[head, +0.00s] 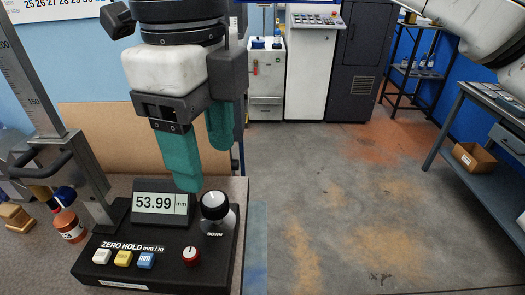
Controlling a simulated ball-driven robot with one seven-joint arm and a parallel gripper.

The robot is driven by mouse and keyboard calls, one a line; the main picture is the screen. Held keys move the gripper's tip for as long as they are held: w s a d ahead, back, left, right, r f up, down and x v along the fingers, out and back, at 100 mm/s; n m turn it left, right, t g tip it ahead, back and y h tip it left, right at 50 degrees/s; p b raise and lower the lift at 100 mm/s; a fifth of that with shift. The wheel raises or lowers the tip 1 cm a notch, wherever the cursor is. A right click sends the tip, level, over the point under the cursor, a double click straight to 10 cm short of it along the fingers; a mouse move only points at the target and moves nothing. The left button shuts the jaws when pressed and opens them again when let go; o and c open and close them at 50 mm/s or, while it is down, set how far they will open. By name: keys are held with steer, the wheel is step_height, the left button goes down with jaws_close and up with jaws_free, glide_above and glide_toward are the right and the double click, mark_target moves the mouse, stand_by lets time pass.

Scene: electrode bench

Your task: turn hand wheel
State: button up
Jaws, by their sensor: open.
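The likely hand wheel is a round knob (215,206) with a pale top and dark rim, on the right side of a black control box (160,268). The word DOWN is printed below it. My gripper (205,163) hangs above the box with two teal fingers apart and nothing visible between them. The nearer fingertip is just above and left of the knob in the picture; I cannot tell whether it touches. The box's display (160,203) reads 53.99 mm.
A scaled column (30,75) rises at left, with an orange-labelled bottle (68,225) nearby. Open floor (350,200) lies right of the bench.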

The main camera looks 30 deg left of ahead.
mark_target(214, 199)
step_height(214, 199, down, 7)
steer(key=shift+r, duration=0.1)
steer(key=shift+c, duration=0.3)
steer(key=c, duration=1)
steer(key=shift+m, duration=0.3)
